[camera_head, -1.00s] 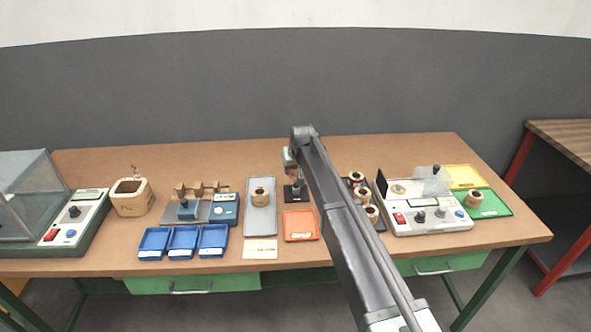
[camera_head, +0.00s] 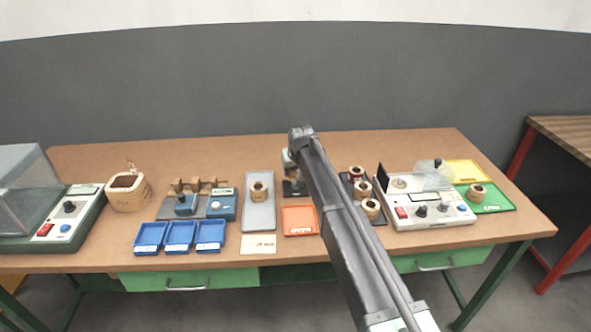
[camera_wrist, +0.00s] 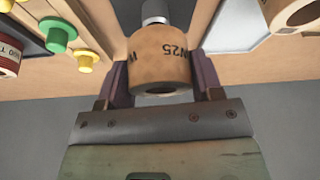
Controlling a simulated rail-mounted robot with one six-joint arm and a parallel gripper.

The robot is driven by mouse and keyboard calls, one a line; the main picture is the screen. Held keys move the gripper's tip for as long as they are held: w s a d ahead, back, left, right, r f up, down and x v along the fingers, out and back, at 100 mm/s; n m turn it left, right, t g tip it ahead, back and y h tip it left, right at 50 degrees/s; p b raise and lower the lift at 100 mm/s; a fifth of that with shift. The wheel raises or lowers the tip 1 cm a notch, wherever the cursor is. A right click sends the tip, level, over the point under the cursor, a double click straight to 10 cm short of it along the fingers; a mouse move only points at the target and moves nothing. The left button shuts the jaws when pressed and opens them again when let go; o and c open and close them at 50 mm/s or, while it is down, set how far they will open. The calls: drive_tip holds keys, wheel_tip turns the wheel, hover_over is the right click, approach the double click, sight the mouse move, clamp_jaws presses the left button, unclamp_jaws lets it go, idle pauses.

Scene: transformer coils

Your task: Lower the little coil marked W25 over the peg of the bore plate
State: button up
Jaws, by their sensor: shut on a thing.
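The little coil (camera_wrist: 160,60), tan with W25 printed upside down on its side, sits between my gripper's fingers (camera_wrist: 162,82) in the wrist view. My gripper is shut on it. A pale grey metal cylinder (camera_wrist: 154,11), perhaps the peg, shows just past the coil's far end. I cannot tell whether it enters the coil's bore. In the head view my gripper is mostly hidden behind my own arm, above a small black plate (camera_head: 292,190), which may be the bore plate. The held coil is not clear there.
In the head view, a grey tray with a coil (camera_head: 259,190) and an orange tray (camera_head: 299,221) lie left of my arm. Several coils (camera_head: 362,189) stand on a dark tray to the right, beside a white instrument (camera_head: 430,214). Green and yellow knobbed pieces (camera_wrist: 57,36) show in the wrist view.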

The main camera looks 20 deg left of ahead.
drive_tip(key=shift+f, duration=0.1)
idle(0.5)
drive_tip(key=shift+f+b, duration=0.9)
drive_tip(key=shift+b, duration=0.15)
drive_tip(key=o, duration=1.3)
drive_tip(key=shift+r, duration=0.1)
drive_tip(key=shift+c, duration=0.2)
wheel_tip(320, 180, up, 9)
drive_tip(key=p, duration=0.9)
